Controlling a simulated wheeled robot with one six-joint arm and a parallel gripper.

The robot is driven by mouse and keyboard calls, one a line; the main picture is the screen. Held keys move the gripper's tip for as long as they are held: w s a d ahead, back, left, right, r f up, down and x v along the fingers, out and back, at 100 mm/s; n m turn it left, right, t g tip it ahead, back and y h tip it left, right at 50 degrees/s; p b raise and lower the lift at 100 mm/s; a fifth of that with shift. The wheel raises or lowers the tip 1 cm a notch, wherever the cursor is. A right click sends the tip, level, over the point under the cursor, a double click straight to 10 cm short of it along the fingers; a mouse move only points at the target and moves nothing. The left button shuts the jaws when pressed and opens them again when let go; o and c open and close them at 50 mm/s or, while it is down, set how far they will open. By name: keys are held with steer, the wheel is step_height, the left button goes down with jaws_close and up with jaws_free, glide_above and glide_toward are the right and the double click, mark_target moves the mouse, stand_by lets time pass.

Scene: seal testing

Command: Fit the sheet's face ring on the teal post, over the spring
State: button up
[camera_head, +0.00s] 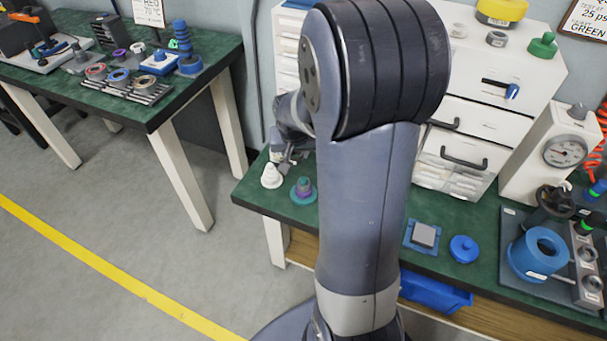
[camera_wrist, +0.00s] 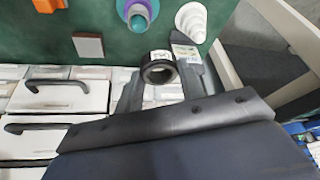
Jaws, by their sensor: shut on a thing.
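My gripper (camera_wrist: 160,80) is shut on a black ring (camera_wrist: 146,71) with a white label, held between its fingers in the wrist view. In the head view my gripper (camera_head: 287,156) is small and partly behind my arm, near the white stepped cone. The teal post (camera_head: 304,197) stands on the green bench with the purple spring (camera_head: 304,185) around it. In the wrist view the teal post (camera_wrist: 122,6) and spring (camera_wrist: 139,20) are at the top edge, apart from the ring. One sheet (camera_head: 148,12) hangs at upper left; its print is partly readable, including "RED" and "70".
A white stepped cone (camera_head: 271,177) stands close to the post. White drawers (camera_head: 465,150) stand behind my arm. Another sheet (camera_head: 587,20) mentions 25 psi and green. Several rings lie in a rack (camera_head: 150,97) on the left table. Open floor lies between the benches.

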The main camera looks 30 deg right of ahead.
mark_target(304, 178)
steer(key=shift+s+d+f+m+b, duration=0.3)
steer(key=shift+d+f+b, duration=0.2)
steer(key=shift+f+b, duration=0.15)
steer(key=shift+s+d+f+m+b, duration=0.25)
steer(key=shift+d+f+b, duration=0.25)
steer(key=shift+f, duration=0.25)
steer(key=shift+a+f+b, duration=0.1)
steer(key=shift+f+b, duration=1.5)
steer(key=shift+f, duration=0.3)
steer(key=shift+f+b, duration=1)
steer(key=shift+f, duration=0.2)
steer(key=o, duration=1)
steer(key=shift+o, duration=0.2)
step_height(304, 178, up, 7)
steer(key=p, duration=0.5)
steer(key=shift+r+p, duration=0.1)
steer(key=shift+p, duration=0.2)
